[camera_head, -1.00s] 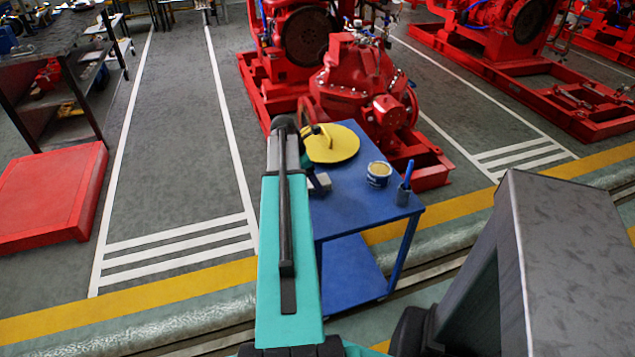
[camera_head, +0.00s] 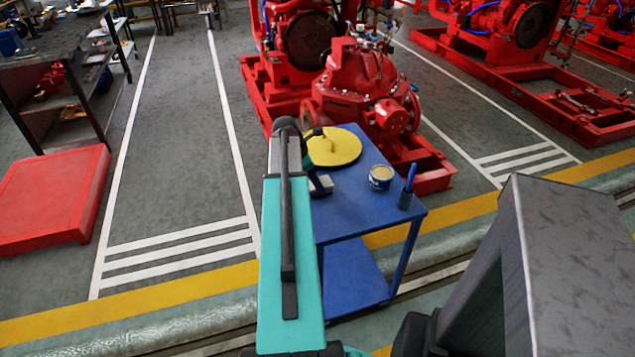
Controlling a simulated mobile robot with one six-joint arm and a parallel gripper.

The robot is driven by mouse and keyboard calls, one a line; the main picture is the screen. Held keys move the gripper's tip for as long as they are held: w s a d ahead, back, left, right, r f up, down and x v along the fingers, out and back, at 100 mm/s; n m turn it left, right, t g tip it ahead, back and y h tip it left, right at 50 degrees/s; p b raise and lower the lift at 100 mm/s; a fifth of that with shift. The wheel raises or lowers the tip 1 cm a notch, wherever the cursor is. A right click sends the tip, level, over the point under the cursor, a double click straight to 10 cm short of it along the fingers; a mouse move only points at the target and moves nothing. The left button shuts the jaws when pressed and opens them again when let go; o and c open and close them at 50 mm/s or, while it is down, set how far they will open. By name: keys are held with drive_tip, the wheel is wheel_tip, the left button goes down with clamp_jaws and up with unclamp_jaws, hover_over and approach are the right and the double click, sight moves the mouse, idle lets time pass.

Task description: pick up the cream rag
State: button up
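I cannot make out a cream rag in the camera_head view. A blue table (camera_head: 352,205) stands at the centre, with a yellow disc (camera_head: 345,147) at its far end. A small grey block (camera_head: 322,185) shows at the table's left side, partly behind my arm. My teal arm reaches up the picture along the table's left edge and hides part of the tabletop. I cannot make out my gripper's fingers; they are hidden beyond the arm's far end.
Red pump machinery (camera_head: 355,90) stands close behind the table. A red platform (camera_head: 55,200) and dark shelving (camera_head: 60,95) are at the left. The grey floor between them and the table is clear. My own grey structure fills the lower right.

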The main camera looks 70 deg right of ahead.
drive_tip(key=shift+r, duration=1.7)
drive_tip(key=w+a+b, duration=0.1)
drive_tip(key=w+a, duration=0.3)
drive_tip(key=a, duration=0.3)
drive_tip(key=w+a+r, duration=0.1)
drive_tip(key=w+a, duration=0.2)
drive_tip(key=a, duration=0.4)
drive_tip(key=shift+w+r+b, duration=0.3)
drive_tip(key=shift+w+b, duration=0.05)
